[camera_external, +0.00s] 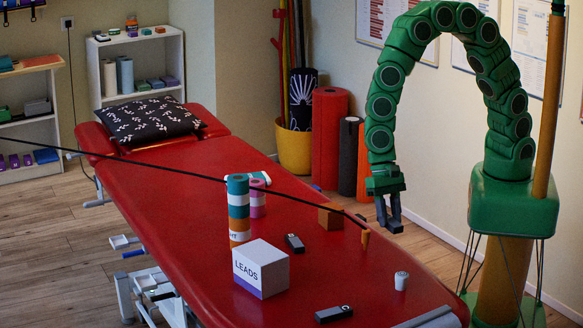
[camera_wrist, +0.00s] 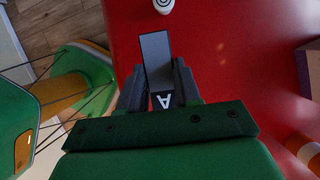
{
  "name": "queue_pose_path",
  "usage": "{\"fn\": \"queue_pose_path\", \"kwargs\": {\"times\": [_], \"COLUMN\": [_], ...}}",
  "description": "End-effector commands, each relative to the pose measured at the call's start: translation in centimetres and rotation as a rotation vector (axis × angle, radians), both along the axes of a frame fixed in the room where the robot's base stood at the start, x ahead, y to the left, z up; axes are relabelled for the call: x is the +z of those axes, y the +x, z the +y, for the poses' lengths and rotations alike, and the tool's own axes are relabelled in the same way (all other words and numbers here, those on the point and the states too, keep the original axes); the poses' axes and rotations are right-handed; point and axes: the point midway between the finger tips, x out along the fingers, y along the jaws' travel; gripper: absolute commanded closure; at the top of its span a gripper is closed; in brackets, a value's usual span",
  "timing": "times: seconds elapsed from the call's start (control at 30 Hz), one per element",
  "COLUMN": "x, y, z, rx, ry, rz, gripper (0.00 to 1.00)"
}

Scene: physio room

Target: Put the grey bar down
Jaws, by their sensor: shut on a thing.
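The grey bar (camera_wrist: 155,50) is held between the dark fingers of my gripper (camera_wrist: 160,88) in the wrist view. It sticks out past the fingertips, and a white letter A marks its near end. In the external view my gripper (camera_external: 390,215) points down over the right side of the red treatment table (camera_external: 200,190). The bar is hard to tell from the dark fingers there. In the wrist view the red table top (camera_wrist: 230,50) lies below the bar, with a visible gap in the external view between the fingers and nearby objects.
On the table are a white LEADS box (camera_external: 262,270), a striped column (camera_external: 239,210), two dark devices (camera_external: 294,243) (camera_external: 334,314), a brown block (camera_external: 330,218), an orange peg (camera_external: 365,238) and a white cup (camera_external: 401,281). A black cord (camera_external: 180,169) crosses the external view. Bare red surface lies between them.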

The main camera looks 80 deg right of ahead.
Motion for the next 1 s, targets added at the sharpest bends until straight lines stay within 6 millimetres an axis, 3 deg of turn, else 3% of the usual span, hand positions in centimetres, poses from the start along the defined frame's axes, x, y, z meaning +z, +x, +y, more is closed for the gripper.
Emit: {"fn": "queue_pose_path", "kwargs": {"times": [0.17,0.37,1.0], "x": [0.4,1.1,7.3], "y": [-0.5,1.4,14.5], "z": [-0.5,0.4,6.0], "rx": [-0.001,-0.026,-0.205], "ry": [-0.001,0.005,0.011], "rz": [0.001,0.002,0.003], "gripper": [0.97,0.97,0.97]}}
